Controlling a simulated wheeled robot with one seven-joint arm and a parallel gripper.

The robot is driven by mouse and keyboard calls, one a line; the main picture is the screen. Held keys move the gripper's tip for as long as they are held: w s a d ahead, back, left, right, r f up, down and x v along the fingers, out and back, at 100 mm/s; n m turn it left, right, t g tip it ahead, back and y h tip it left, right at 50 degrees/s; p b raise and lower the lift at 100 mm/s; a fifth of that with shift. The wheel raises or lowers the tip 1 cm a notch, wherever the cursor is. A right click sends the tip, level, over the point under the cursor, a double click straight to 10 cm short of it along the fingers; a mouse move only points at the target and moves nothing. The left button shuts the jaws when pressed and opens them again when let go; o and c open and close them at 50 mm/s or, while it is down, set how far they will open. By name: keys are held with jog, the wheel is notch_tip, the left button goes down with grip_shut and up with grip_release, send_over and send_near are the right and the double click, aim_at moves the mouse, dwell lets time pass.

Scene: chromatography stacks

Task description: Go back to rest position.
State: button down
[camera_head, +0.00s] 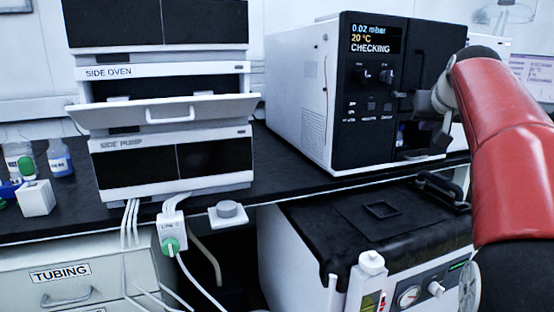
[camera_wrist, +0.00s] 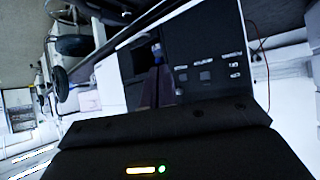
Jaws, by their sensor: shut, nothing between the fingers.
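My gripper (camera_wrist: 156,78) shows in the wrist view as dark narrow fingers, shut and empty, in front of the black instrument face. Its dark body with a yellow and a green light fills the bottom of that view. The instrument display reads 0.02 mbar, 20 °C, CHECKING. A small blue-capped vial (camera_head: 400,134) stands in its open lower bay. It seems to show in the wrist view (camera_wrist: 157,49) too.
The left stack has a side oven (camera_head: 120,72) with its flap door (camera_head: 215,107) tilted open, above a side pump (camera_head: 115,144). Bottles (camera_head: 60,160) stand at the far left of the black bench. A black-topped pump unit (camera_head: 320,222) stands below the instrument; cables hang beside the TUBING drawer (camera_head: 100,275).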

jog(key=s+a+f+g, duration=0.1)
jog(key=s+a+f, duration=0.5)
jog(key=s+f, duration=0.3)
jog(key=s+a+f+n+g+y, duration=0.1)
jog(key=s+a+f+g, duration=0.1)
jog(key=s+a+f, duration=0.4)
jog(key=s+a+f+n+g+y, duration=0.1)
jog(key=s+a+f, duration=0.5)
jog(key=s+f, duration=0.8)
jog(key=s+g, duration=0.1)
jog(key=s, duration=0.2)
jog(key=shift+s, duration=0.4)
